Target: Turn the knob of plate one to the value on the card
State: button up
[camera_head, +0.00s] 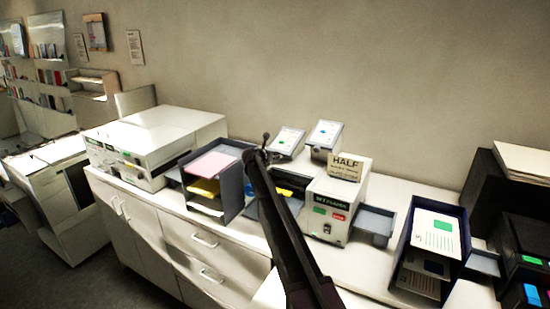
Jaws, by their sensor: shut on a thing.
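A cream card reading HALF (346,167) stands on top of a white box (330,207) with a green and a red label on its front. Two tilted panels with white faces stand behind it near the wall, a left panel (289,140) and a right panel (326,136). I cannot tell which is plate one, and no knob is clear at this size. My dark arm reaches up from the bottom, its far end just left of the left panel.
A letter tray (234,191) with pink and yellow paper is left of my arm, with a white printer (162,134) beyond. A grey tray (374,222) sits right of the box. A dark blue bin (403,268) holds printed sheets. Some counter between is bare.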

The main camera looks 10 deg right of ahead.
jog(key=shift+d, duration=0.1)
dwell(0.3)
jog(key=shift+s+m+t+y, duration=0.15)
jog(key=shift+m+t+y, duration=0.35)
jog(key=shift+y, duration=0.4)
jog(key=shift+d+f+m+t+y+b, duration=0.15)
jog(key=shift+m+t+y+b, duration=0.35)
jog(key=shift+t+y, duration=0.55)
jog(key=shift+f+m+t+y+b, duration=0.1)
jog(key=shift+m+t+y+b, duration=0.4)
jog(key=shift+t+y+b, duration=0.4)
jog(key=shift+m+t+y+b, duration=0.25)
jog(key=shift+m+y+b, duration=0.15)
jog(key=shift+y, duration=0.25)
jog(key=o, duration=1.2)
jog(key=shift+c, duration=0.2)
